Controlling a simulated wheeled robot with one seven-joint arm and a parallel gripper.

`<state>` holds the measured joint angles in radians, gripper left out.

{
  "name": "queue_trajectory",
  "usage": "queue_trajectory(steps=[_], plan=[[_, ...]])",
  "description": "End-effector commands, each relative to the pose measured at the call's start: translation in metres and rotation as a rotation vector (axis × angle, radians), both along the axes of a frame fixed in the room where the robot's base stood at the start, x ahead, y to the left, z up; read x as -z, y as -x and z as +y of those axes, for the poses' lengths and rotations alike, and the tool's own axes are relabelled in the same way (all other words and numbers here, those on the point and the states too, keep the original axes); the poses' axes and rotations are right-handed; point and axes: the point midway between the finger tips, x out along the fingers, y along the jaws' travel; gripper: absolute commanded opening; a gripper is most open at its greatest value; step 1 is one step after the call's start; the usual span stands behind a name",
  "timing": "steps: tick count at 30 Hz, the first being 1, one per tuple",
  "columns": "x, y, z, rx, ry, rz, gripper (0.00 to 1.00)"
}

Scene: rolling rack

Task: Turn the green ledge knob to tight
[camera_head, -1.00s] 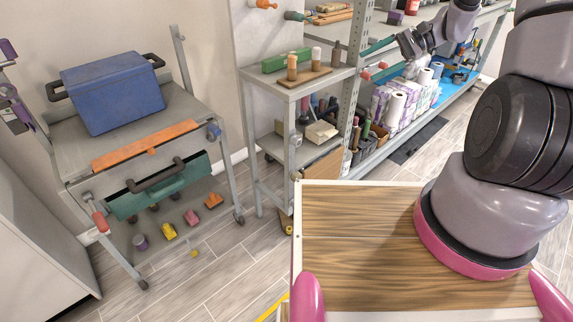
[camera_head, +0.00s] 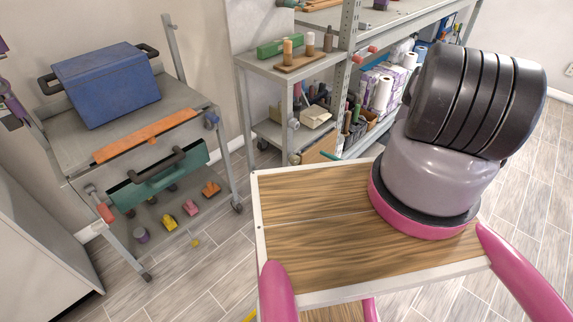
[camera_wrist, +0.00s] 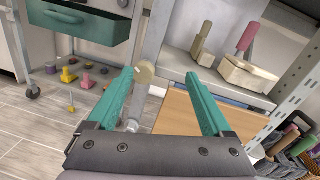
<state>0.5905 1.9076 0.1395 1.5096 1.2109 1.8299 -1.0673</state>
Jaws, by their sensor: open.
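A green-teal knob (camera_head: 285,3) shows at the top edge of the head view, partly cut off, on the pale panel above the small shelf; I cannot tell its setting. My gripper (camera_wrist: 158,73) is open and empty in the wrist view, its two teal fingers spread. A round cream knob (camera_wrist: 145,70) on a grey post lies beyond the fingertips, near the left one; it looks apart from them. In the head view only a teal fingertip shows past my wooden top, and my arm hides the rest.
The small grey shelf unit (camera_head: 262,130) holds candle-like pieces and a green box (camera_head: 283,46). A cart with a blue case (camera_head: 105,85) and green drawer (camera_head: 160,180) stands left.

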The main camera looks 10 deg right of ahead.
Motion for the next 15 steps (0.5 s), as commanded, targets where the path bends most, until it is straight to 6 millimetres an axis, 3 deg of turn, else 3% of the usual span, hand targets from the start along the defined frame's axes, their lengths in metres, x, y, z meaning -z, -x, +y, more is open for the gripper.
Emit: queue_trajectory(steps=[3, 7, 15], plan=[[0.03, 0.02, 0.003, 0.078, -0.022, 0.03, 0.84], [0.042, 0.027, 0.005, 0.112, -0.028, 0.04, 0.84], [0.043, 0.001, 0.026, 0.111, -0.027, 0.039, 0.84]])
